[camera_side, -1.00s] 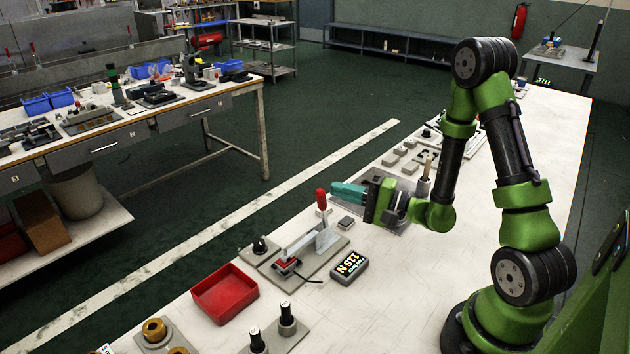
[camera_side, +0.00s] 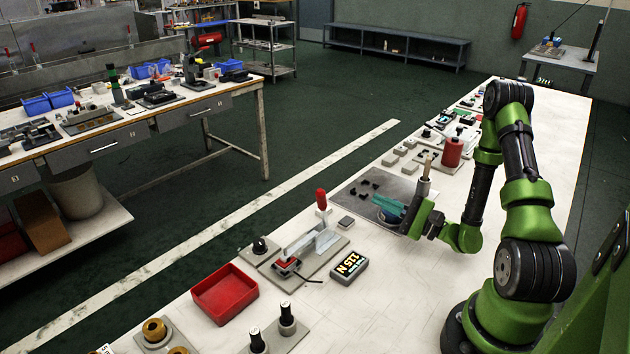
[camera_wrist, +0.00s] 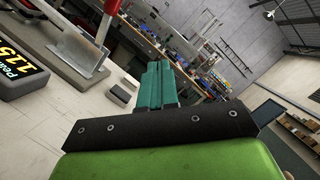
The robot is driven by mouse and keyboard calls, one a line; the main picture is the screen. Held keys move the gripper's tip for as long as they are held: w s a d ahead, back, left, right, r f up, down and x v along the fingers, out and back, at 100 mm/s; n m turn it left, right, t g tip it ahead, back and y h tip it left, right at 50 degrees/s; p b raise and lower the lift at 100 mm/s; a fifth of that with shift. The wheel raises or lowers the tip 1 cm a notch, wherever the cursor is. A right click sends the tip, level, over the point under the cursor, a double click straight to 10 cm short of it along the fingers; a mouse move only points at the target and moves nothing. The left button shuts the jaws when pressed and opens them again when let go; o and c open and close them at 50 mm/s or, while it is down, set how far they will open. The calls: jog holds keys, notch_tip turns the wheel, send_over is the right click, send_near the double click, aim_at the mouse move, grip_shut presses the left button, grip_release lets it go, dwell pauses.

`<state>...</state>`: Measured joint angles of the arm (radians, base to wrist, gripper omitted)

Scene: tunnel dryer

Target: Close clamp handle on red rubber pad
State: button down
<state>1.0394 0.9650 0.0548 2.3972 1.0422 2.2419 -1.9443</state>
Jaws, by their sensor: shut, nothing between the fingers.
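The toggle clamp (camera_side: 318,241) stands on a grey base plate on the white bench. Its red-tipped handle (camera_side: 321,199) points upright, and its arm reaches left over a small red pad (camera_side: 287,264). The contact between arm and pad is too small to tell. A display box (camera_side: 349,265) reading 115 N sits right of the clamp. My gripper (camera_side: 385,204) has teal fingers, shut and empty, to the right of and apart from the handle. In the wrist view the fingers (camera_wrist: 157,85) point ahead, with the clamp's red handle (camera_wrist: 108,20) at upper left.
A red tray (camera_side: 225,294) lies left of the clamp. A black knob (camera_side: 260,245) sits behind the tray. Two black-topped posts (camera_side: 287,316) stand at the front.

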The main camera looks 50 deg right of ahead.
jog(key=v, duration=0.3)
jog(key=shift+s+f, duration=0.1)
jog(key=shift+s, duration=0.2)
jog(key=shift+s+a, duration=0.1)
jog(key=shift+s, duration=0.2)
jog(key=a+g+y, duration=0.1)
jog(key=a+y, duration=0.1)
jog(key=s+a+n+g+y, duration=0.1)
jog(key=a+y, duration=0.1)
jog(key=a+g+y, duration=0.2)
jog(key=shift+s, duration=0.4)
jog(key=s+a+r+n+g, duration=0.1)
jog(key=s+a+n+g, duration=0.55)
jog(key=g, duration=0.75)
jog(key=w+a+r+n+t+h, duration=0.2)
jog(key=a+r+n+t+h, duration=0.15)
jog(key=r+n, duration=0.4)
jog(key=w+a+r+n+t+h, duration=0.2)
jog(key=r+n+h, duration=0.25)
jog(key=r, duration=0.55)
jog(key=w+a+f+n+g+h, duration=0.3)
jog(key=w+a+f+n, duration=0.2)
jog(key=w+n, duration=0.3)
jog(key=w+a+f+n+g+h, duration=0.4)
jog(key=w+n, duration=0.5)
jog(key=n, duration=0.4)
jog(key=shift+w+a+f, duration=0.25)
jog(key=shift+a+f, duration=0.5)
jog(key=shift+a, duration=0.4)
